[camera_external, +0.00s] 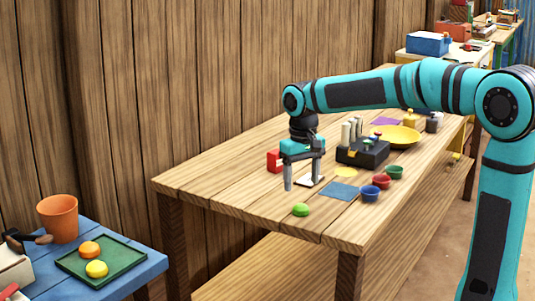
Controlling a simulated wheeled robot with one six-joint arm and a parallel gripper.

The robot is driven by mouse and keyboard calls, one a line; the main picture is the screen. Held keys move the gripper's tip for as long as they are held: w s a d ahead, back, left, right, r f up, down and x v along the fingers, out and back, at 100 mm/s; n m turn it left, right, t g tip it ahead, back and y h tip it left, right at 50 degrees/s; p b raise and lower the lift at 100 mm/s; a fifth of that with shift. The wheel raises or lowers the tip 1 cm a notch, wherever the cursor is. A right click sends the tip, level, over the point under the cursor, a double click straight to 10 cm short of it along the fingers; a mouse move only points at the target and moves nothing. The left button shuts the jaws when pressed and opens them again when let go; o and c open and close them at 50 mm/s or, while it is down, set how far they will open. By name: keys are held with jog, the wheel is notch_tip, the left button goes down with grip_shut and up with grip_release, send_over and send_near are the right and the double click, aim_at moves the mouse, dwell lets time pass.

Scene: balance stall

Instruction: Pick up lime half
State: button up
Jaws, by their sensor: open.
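A green lime half (301,210) lies on the wooden table (225,180) near its front left edge. My gripper (302,184) points down above the table, a little behind the lime half in the picture. The lime half is apart from the fingers and fully in view.
A blue mat (339,191), a blue bowl (370,193), a red bowl (381,182) and a green bowl (394,172) lie right of my gripper. A red item (273,160) and a black box (362,153) stand behind. A blue side table (145,264) holds a green tray (75,263).

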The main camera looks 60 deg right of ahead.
aim_at(301, 205)
jog(key=shift+s+a+f, duration=0.1)
jog(key=shift+s+f, duration=0.05)
jog(key=shift+f, duration=3.45)
jog(key=shift+c, duration=0.5)
jog(key=c, duration=1)
